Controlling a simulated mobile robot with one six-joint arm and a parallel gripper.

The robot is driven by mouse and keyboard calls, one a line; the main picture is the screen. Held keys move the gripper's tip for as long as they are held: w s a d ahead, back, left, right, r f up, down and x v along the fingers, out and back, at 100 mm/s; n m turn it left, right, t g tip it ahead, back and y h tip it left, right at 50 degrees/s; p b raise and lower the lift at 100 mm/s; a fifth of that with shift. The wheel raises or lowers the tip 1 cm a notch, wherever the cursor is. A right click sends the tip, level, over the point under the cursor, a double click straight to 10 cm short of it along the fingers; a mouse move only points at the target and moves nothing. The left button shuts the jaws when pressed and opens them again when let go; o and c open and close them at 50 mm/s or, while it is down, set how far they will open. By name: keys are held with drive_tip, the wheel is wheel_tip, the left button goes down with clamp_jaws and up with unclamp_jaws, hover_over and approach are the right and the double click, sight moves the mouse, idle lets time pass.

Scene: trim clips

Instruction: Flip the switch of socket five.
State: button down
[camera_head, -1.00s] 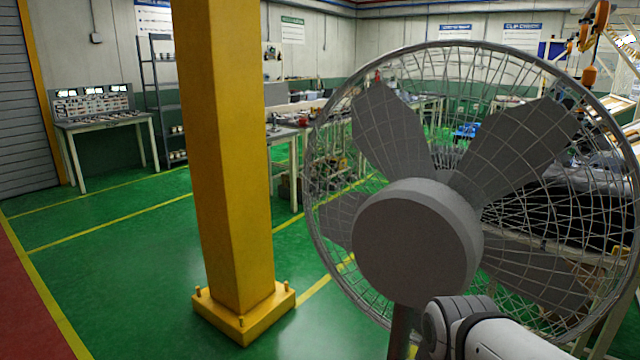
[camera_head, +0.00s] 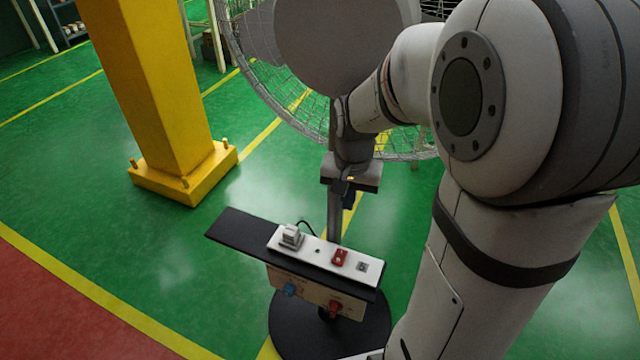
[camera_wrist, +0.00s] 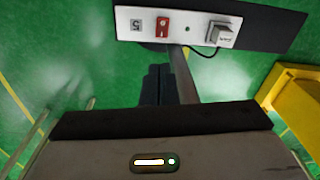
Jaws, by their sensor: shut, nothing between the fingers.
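A white socket strip (camera_head: 318,251) lies on a dark shelf (camera_head: 235,230) on the stand of a large fan. In the wrist view the label (camera_wrist: 136,25) reads 5, beside the red switch (camera_wrist: 162,27); the plug (camera_wrist: 222,35) is at the strip's other end. My gripper (camera_head: 348,200) is shut and empty, pointing down above and behind the strip, apart from it. Its dark fingers show in the wrist view (camera_wrist: 155,88), below the strip in the picture.
The grey fan (camera_head: 345,40) stands just behind my gripper. A panel with a blue and a red knob (camera_head: 334,308) hangs under the shelf, over a round black base (camera_head: 290,335). A yellow column (camera_head: 155,90) stands at left; green floor between is clear.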

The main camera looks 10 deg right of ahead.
drive_tip(key=m+b, duration=0.2)
drive_tip(key=b, duration=0.1)
hover_over(342, 251)
wheel_tip(342, 251, down, 8)
drive_tip(key=shift+g, duration=0.3)
wheel_tip(342, 251, down, 14)
drive_tip(key=b, duration=0.3)
drive_tip(key=shift+w+d+f, duration=0.1)
drive_tip(key=shift+f, duration=0.05)
idle(0.4)
drive_tip(key=shift+s+a+r, duration=0.35)
drive_tip(key=shift+s+a, duration=0.1)
drive_tip(key=shift+s, duration=0.15)
